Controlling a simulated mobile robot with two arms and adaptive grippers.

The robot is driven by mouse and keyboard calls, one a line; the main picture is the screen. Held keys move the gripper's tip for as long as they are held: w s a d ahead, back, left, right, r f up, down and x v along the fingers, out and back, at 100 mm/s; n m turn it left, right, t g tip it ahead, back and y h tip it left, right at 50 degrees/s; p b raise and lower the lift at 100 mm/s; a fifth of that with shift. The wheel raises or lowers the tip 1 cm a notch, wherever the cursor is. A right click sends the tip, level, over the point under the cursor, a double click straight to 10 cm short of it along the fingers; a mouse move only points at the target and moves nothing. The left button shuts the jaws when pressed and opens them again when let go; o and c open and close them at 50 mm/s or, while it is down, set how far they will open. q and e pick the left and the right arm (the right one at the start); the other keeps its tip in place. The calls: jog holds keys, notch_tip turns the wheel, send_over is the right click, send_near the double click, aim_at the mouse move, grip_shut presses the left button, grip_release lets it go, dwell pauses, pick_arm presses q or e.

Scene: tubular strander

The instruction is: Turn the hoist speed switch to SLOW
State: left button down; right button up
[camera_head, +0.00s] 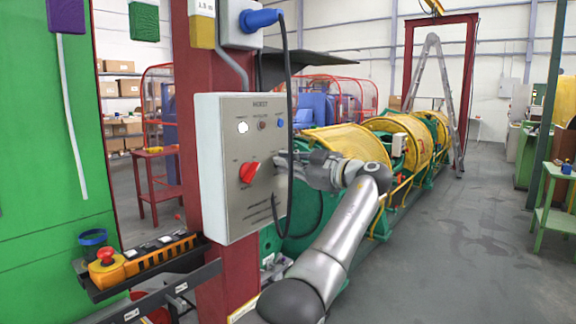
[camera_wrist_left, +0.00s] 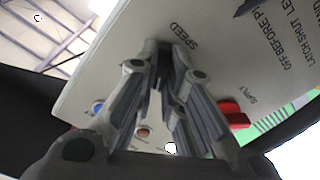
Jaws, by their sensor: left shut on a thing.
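The grey hoist control box (camera_head: 235,205) is fixed to a red column. Its front has a row of small lamps and a red supply switch (camera_head: 249,172), which also shows in the wrist view (camera_wrist_left: 234,113). My left gripper (camera_head: 283,163) reaches the right part of the box front from the right. In the wrist view its fingertips (camera_wrist_left: 160,48) meet at the panel beside the SPEED lettering, shut on the speed switch. The switch is almost wholly hidden between the fingertips, so its pointing direction cannot be read. My right gripper is not in view.
A blue plug (camera_head: 262,19) with a hanging black cable sits above the box; the cable runs down past its front near my gripper. A pendant with a red button (camera_head: 106,256) lies on a shelf at left. Yellow strander guards (camera_head: 345,142) stand behind my arm.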

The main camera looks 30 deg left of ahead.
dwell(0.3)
pick_arm(q)
jog(key=c, duration=1.5)
grip_release()
jog(key=shift+c, duration=0.2)
jog(key=d, duration=1.2)
jog(key=shift+s, duration=0.45)
